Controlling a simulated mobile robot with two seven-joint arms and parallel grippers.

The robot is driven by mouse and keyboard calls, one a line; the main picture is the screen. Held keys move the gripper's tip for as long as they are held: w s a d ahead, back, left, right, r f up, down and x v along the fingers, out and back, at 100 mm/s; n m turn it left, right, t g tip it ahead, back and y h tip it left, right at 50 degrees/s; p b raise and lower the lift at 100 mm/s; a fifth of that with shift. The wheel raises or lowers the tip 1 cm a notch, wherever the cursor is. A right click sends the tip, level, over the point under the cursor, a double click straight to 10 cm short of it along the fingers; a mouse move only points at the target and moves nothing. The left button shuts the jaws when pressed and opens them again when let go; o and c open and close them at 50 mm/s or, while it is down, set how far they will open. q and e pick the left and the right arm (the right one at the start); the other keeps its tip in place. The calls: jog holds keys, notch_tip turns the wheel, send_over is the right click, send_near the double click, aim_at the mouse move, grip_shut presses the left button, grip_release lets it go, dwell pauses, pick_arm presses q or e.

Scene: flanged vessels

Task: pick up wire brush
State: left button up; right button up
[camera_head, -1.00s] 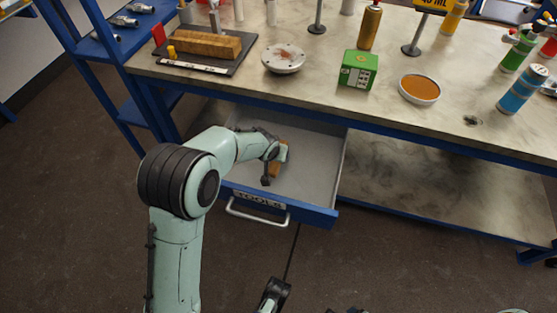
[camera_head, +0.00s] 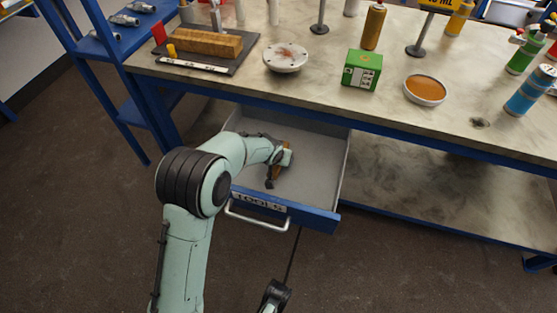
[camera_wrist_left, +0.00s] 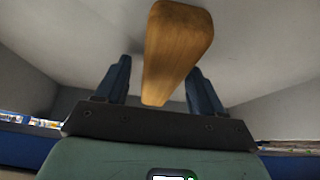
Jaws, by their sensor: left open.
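The wire brush (camera_head: 277,172) lies in the open drawer, and only a little of its wooden part shows past my wrist in the head view. In the left wrist view its tan wooden handle (camera_wrist_left: 176,45) is large and close, running up between the two fingers. My left gripper (camera_head: 275,176) is down inside the drawer at the brush. In the left wrist view the gripper (camera_wrist_left: 159,72) is open, one dark finger on each side of the handle, with visible gaps. The bristles are hidden.
The drawer (camera_head: 312,209), labelled TOOLS, is pulled out under the workbench, its walls around my left gripper. The bench top (camera_head: 320,88) above holds a green box (camera_head: 361,70), a round flange (camera_head: 286,57) and an orange-filled dish (camera_head: 425,90). Blue shelving stands at left.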

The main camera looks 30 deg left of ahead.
pick_arm(q)
jog(key=shift+f, duration=0.2)
jog(key=c, duration=1.2)
jog(key=shift+r, duration=0.45)
notch_tip(320, 180, up, 5)
jog(key=shift+r+p, duration=0.2)
jog(key=shift+p, duration=0.7)
notch_tip(320, 180, up, 14)
jog(key=p, duration=0.3)
jog(key=shift+r+p, duration=0.15)
jog(key=shift+p, duration=0.2)
pick_arm(e)
jog(key=s+a+r+g+y, duration=0.1)
jog(key=s+a+r, duration=0.2)
jog(key=r, duration=0.3)
jog(key=shift+s+a+r+n, duration=0.4)
jog(key=shift+s, duration=0.3)
